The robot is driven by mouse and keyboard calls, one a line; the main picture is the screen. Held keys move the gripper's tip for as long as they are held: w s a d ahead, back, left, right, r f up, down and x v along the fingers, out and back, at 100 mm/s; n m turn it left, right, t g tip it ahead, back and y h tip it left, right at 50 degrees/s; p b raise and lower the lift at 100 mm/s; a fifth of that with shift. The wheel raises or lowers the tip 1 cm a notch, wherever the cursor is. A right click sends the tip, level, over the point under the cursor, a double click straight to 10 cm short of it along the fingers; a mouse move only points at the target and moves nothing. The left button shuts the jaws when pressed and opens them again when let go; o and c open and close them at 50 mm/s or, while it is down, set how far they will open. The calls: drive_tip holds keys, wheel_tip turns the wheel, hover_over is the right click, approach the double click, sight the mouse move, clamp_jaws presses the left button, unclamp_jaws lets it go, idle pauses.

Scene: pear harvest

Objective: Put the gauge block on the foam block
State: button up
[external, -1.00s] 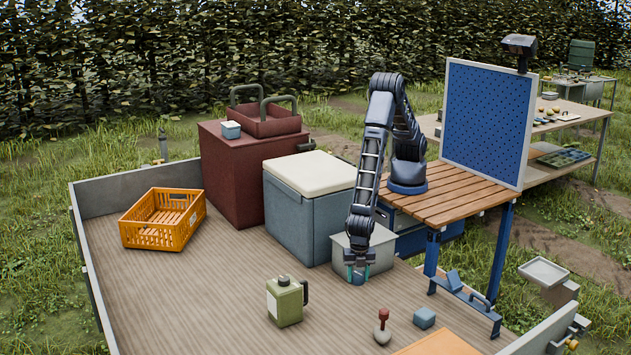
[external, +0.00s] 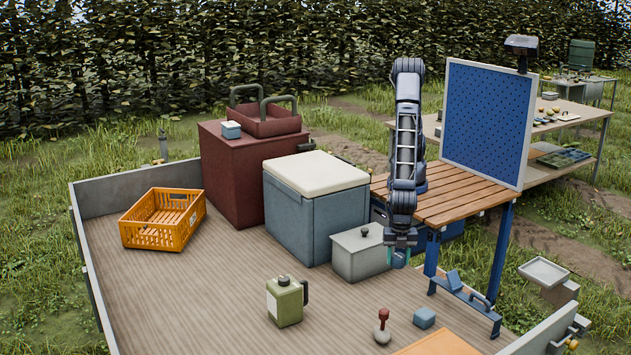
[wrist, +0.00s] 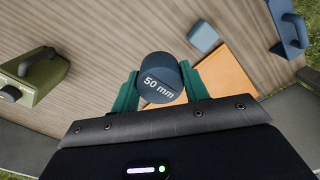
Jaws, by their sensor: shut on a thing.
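My gripper (external: 400,256) is shut on the gauge block, a dark blue cylinder (wrist: 160,80) marked "50 mm". The green fingers press it from both sides, and it is held in the air. In the external view the gauge block (external: 399,261) shows small below the wrist, in front of the slatted table. A small light blue block (external: 424,317), which looks like the foam block, sits on the deck to the lower right of my gripper. It also shows in the wrist view (wrist: 203,37), beyond the right finger, with its top bare.
A red-handled tool (external: 382,328) stands left of the light blue block, and a green canister (external: 286,301) farther left. An orange-brown board (external: 438,345) lies in front. A blue bracket (external: 466,293) is to the right. A grey lidded box (external: 361,256) stands left of my gripper.

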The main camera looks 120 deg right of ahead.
wheel_tip(320, 180, up, 2)
drive_tip(key=m, duration=0.1)
hover_over(425, 312)
wheel_tip(425, 312, down, 20)
drive_tip(key=shift+a+r, duration=0.1)
drive_tip(key=shift+r, duration=0.1)
drive_tip(key=shift+f, duration=0.1)
drive_tip(key=o, duration=1)
wheel_tip(425, 312, up, 12)
drive_tip(key=shift+r, duration=0.15)
